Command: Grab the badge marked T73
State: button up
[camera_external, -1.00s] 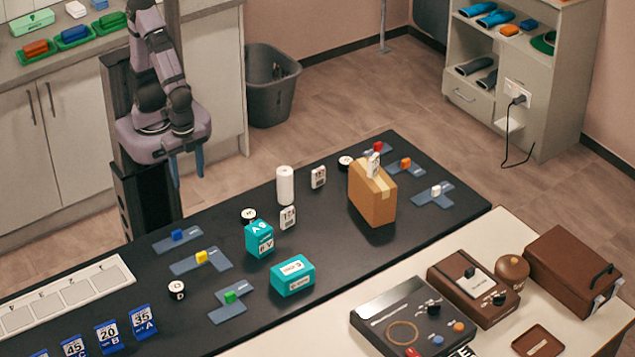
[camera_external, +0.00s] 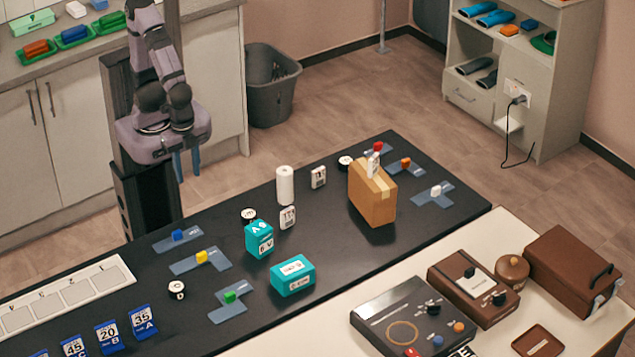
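Small white badges stand on the black table: one (camera_external: 288,217) behind the teal boxes, one (camera_external: 318,177) right of the white roll, and one (camera_external: 373,165) on top of the cardboard box. Their dark print is too small to read surely, so I cannot tell which is T73. My gripper (camera_external: 187,165) hangs at the left, above and behind the table's back edge, well away from all the badges. Its two blue fingers point down with a gap between them, and nothing shows between them.
A cardboard box (camera_external: 372,199), a white roll (camera_external: 285,185) and two teal boxes (camera_external: 259,239) (camera_external: 292,276) stand around the badges. Blue-grey flat pieces with coloured blocks lie around them. Blue numbered stands (camera_external: 142,322) are at front left. The black table (camera_external: 335,240) has bare patches between things.

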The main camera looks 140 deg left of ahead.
jog(key=w+a+r+n+g+y+b, duration=0.1)
jog(key=w+a+n+y+b, duration=0.1)
jog(key=w+a+n+y, duration=0.4)
jog(key=w+a+r+n+g+y+b, duration=0.1)
jog(key=w+n+y+b, duration=0.1)
jog(key=w+n, duration=0.65)
jog(key=w+a+r+n+y+b, duration=0.2)
jog(key=w+a+n+y, duration=0.3)
jog(key=w, duration=0.5)
jog(key=h, duration=0.1)
send_near(286, 210)
jog(key=shift+n, duration=0.35)
jog(key=shift+p+x, duration=1.75)
jog(key=shift+x, duration=1.8)
jog(key=shift+a+f, duration=0.35)
jog(key=shift+a, duration=0.25)
grip_shut()
